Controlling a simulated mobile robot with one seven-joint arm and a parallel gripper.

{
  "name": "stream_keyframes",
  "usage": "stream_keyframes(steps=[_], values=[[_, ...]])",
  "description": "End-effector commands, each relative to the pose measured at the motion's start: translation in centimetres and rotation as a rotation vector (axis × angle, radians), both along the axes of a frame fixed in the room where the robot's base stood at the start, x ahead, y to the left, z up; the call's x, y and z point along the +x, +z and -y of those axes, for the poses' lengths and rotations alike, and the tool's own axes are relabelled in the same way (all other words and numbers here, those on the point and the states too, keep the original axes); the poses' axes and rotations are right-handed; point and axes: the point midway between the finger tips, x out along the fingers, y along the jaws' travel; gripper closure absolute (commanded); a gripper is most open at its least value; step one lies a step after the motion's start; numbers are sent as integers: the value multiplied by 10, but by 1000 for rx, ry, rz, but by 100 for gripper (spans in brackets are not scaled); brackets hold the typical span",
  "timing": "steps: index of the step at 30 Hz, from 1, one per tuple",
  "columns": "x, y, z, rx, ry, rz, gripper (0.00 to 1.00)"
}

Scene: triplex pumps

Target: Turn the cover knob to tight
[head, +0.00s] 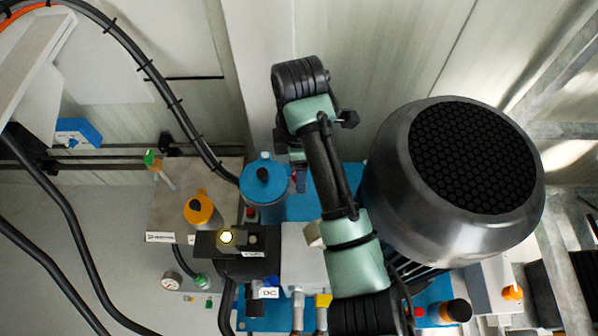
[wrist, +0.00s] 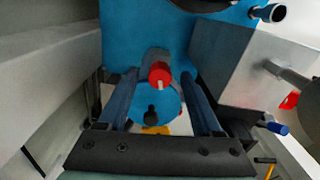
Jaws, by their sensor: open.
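My gripper (wrist: 162,88) is open in the wrist view, with one dark finger on each side. Between the fingers is a red round knob (wrist: 160,73) with a pale mark, on a grey body. Just below it is a blue disc (wrist: 165,108) with a small black knob (wrist: 152,111). No finger visibly grips any of them. Which one is the cover knob I cannot tell for sure. In the head view my gripper (head: 298,178) points down beside a round blue cap (head: 264,186) with a black top knob, and my arm partly hides it.
Black cables (head: 165,85) hang at the left. In the wrist view a grey box (wrist: 243,80) lies close on the right.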

Motion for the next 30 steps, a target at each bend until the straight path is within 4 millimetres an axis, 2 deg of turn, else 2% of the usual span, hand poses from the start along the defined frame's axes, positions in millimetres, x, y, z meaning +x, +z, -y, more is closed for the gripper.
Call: stream_keyframes(steps=[11, 22, 30], values=[[0, -6, 0, 0, 0, 0, 33], [0, -6, 0, 0, 0, 0, 100], [0, -5, 0, 0, -7, -1, 100]])
